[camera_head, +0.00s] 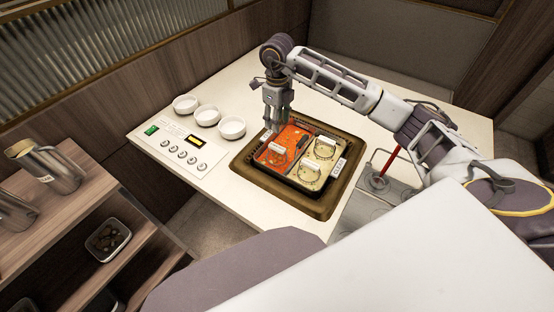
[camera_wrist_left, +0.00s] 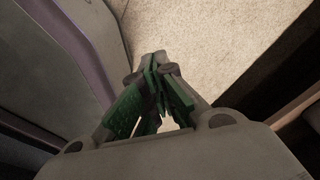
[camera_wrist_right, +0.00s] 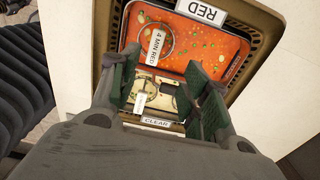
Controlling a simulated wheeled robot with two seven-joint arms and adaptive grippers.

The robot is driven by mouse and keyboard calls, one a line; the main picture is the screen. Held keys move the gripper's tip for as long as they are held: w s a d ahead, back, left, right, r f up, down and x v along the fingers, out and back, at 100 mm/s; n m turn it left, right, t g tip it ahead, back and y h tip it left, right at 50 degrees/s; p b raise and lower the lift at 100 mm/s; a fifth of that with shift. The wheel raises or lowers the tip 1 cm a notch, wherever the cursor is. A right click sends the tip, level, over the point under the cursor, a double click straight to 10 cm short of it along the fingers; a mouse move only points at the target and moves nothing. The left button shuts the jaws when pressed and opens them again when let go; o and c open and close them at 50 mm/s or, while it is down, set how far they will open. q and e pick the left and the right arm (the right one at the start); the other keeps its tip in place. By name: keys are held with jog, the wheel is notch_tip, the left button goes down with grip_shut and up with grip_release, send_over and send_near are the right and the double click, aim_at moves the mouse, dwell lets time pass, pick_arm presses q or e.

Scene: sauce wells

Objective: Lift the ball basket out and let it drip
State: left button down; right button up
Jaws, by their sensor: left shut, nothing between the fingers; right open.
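The cooking unit has a red well (camera_head: 285,136) marked RED, holding orange-red broth, and a pale well (camera_head: 318,160) marked CLEAR. A wire ring with a tag (camera_head: 277,148) shows in the red well; the tag reads "4 MIN RED" in the right wrist view (camera_wrist_right: 155,45). Wire rings with tags also show in the clear well (camera_wrist_right: 145,92). I cannot tell which basket holds balls. My right gripper (camera_head: 273,125) is open and empty above the red well's far-left side, pointing down. My left gripper (camera_wrist_left: 160,75) is shut and empty, over the floor, outside the head view.
Three white bowls (camera_head: 206,115) stand left of the wells, behind a control panel (camera_head: 178,147). A red-handled tool (camera_head: 383,168) stands in a grey holder to the right. Metal jugs (camera_head: 45,165) and a small tray (camera_head: 108,237) sit on wooden shelves at left.

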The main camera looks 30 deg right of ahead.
aim_at(277, 145)
pick_arm(q)
jog(key=shift+w, duration=0.15)
pick_arm(e)
jog(key=shift+s+r, duration=0.1)
jog(key=shift+s, duration=0.05)
notch_tip(277, 145, down, 9)
jog(key=shift+a+r, duration=0.1)
jog(key=shift+r, duration=0.05)
pick_arm(q)
jog(key=shift+s+d, duration=0.1)
jog(key=shift+s, duration=0.55)
jog(key=shift+w, duration=0.1)
